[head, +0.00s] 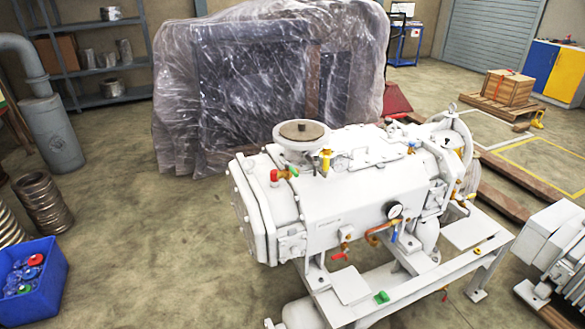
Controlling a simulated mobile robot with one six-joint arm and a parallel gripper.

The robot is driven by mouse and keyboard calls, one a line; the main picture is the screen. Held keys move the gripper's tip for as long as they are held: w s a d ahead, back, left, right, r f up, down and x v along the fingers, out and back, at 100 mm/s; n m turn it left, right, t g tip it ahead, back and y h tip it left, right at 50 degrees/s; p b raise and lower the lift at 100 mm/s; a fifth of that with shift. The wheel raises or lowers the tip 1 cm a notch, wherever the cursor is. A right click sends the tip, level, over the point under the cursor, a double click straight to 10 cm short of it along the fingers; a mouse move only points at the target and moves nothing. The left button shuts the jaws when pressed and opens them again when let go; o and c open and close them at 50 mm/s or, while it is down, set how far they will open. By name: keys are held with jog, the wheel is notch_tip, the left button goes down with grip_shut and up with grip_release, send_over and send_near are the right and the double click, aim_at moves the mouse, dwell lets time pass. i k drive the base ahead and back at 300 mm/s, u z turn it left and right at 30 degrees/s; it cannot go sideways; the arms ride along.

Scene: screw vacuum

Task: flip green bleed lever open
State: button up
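The white screw vacuum pump (325,208) stands in the middle on a white frame. A small green lever (293,171) sits on top of its left end, beside a red-handled fitting (274,176) on a brass-coloured body. The lever is too small to tell its exact angle or whether it is open. A second green piece (381,297) sits low on the front of the frame; I cannot tell what it is. My gripper is not in view.
A round flange (301,132) and a yellow fitting (325,160) stand near the green lever. A plastic-wrapped crate (265,90) is close behind. A blue bin (30,275) and metal hoses (43,200) lie left.

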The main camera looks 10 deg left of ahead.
aim_at(287, 166)
jog(key=u, duration=1.6)
jog(key=k, duration=0.1)
jog(key=z, duration=2.9)
jog(key=i, duration=0.55)
jog(key=z, duration=1.5)
jog(key=k, duration=0.15)
jog(key=u, duration=3.7)
